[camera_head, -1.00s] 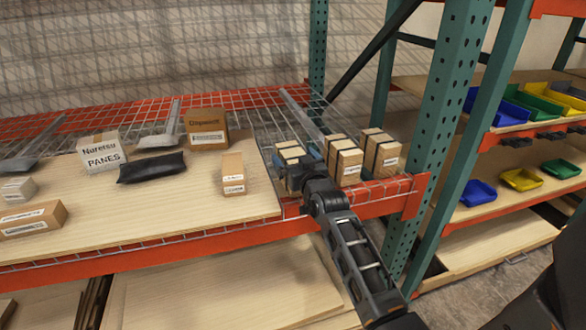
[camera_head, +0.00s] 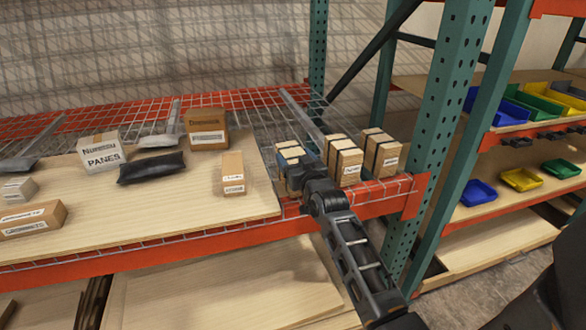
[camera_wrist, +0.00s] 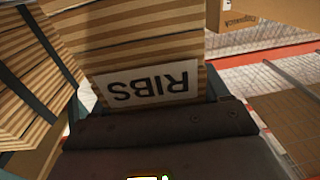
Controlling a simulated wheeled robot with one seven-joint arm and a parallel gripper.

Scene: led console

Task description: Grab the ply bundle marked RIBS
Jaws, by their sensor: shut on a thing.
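The ply bundle marked RIBS (camera_wrist: 148,62) fills the middle of the wrist view, its label upside down there. In the head view it is the leftmost of three strapped ply bundles (camera_head: 286,155), mostly hidden behind my gripper (camera_head: 298,165). My gripper is shut on it, with a finger along each side in the wrist view (camera_wrist: 145,90). The middle bundle (camera_head: 345,160) and the right bundle (camera_head: 381,153) stand to its right on the wire shelf. Whether the held bundle touches the shelf cannot be told.
A small carton (camera_head: 233,173) stands on the plywood board (camera_head: 130,215) just left of the bundles. A green rack post (camera_head: 447,100) rises close on the right.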

